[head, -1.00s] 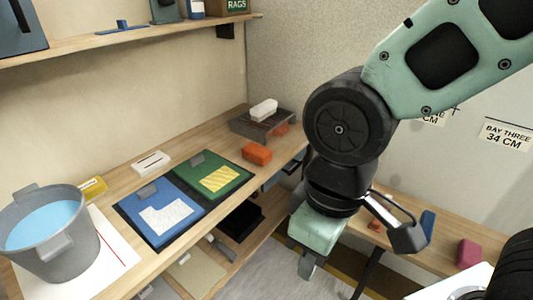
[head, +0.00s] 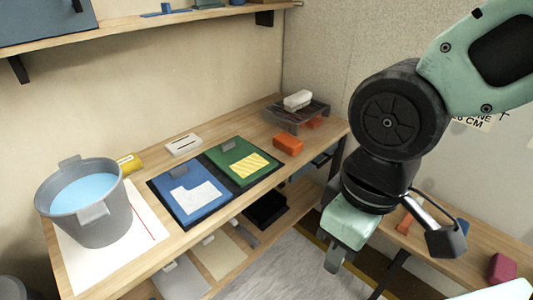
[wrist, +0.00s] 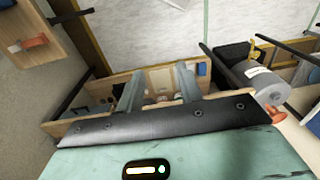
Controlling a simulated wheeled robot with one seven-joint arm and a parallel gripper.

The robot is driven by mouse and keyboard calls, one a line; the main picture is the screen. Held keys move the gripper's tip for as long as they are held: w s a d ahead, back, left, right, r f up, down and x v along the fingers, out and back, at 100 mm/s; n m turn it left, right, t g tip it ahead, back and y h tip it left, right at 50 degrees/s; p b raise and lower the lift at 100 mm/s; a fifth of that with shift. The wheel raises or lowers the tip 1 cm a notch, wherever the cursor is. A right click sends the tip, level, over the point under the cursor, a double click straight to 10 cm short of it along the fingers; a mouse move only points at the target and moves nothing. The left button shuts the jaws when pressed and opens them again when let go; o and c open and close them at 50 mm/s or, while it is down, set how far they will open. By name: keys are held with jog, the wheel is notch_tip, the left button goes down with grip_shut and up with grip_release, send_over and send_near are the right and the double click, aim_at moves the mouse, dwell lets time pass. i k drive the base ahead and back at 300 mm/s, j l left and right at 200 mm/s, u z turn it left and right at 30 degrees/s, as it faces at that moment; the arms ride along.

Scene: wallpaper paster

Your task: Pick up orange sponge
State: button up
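An orange sponge-like block (head: 288,144) lies on the wooden bench, right of the green mat and in front of the dark rack. My gripper (head: 335,262) hangs in front of the bench to its right, pointing down and well apart from the block. In the wrist view my gripper (wrist: 158,88) shows two grey fingers spread apart with nothing between them. I cannot tell which orange pieces are sponges.
The dark rack (head: 284,120) carries a white block (head: 298,99). A grey bucket (head: 100,226) of water stands left. A shelf (head: 128,30) runs above. A red block (head: 501,268) sits on the right bench.

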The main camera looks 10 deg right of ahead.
aim_at(292, 145)
jog(key=i+j+u, duration=0.2)
jog(key=i+j, duration=0.85)
